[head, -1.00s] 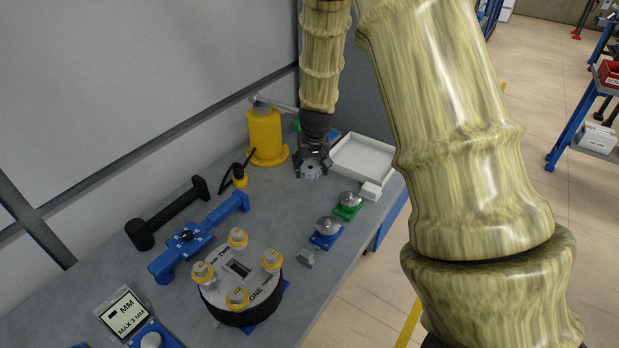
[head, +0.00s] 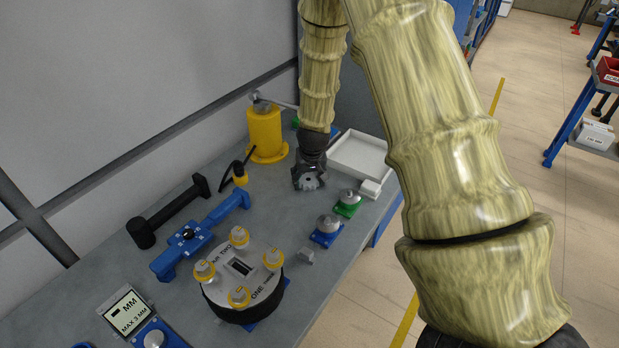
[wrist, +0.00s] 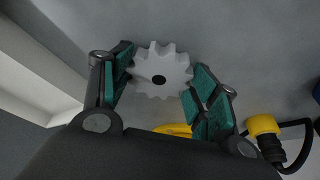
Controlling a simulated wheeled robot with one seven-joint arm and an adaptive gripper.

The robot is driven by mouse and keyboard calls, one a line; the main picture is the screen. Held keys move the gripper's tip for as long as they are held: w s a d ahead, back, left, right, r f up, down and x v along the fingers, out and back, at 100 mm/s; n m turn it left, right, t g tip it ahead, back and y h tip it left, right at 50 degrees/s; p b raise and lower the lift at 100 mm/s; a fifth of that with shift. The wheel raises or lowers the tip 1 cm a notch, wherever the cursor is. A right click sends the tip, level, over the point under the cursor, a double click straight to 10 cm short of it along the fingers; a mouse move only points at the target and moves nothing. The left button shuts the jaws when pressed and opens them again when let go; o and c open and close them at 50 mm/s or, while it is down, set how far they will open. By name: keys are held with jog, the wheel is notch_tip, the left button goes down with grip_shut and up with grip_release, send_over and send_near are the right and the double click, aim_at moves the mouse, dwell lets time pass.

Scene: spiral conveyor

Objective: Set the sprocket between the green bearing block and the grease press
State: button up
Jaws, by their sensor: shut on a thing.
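The grey toothed sprocket (head: 308,181) is in my gripper (head: 309,173). In the wrist view the sprocket (wrist: 152,62) shows its teeth and dark centre hole between the teal finger pads of my gripper (wrist: 162,78). It is low over the table; I cannot tell whether it touches. The yellow grease press (head: 265,134) stands to its left and farther back. The green bearing block (head: 347,205), with a grey metal top, sits to its right and nearer. The sprocket is between the two in the head view.
A white tray (head: 338,163) lies right behind my gripper. A blue bearing block (head: 327,235) and a small grey block (head: 306,257) are nearer. A yellow-ended hose (head: 240,178), blue tool (head: 168,264) and black round fixture (head: 245,312) are left. Bare table surrounds the sprocket.

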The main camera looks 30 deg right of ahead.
jog(key=shift+w+f, duration=0.1)
jog(key=shift+f, duration=0.1)
jog(key=o, duration=1.1)
jog(key=shift+r, duration=0.1)
jog(key=shift+r, duration=0.15)
jog(key=shift+b+v, duration=1.15)
jog(key=shift+v, duration=4.8)
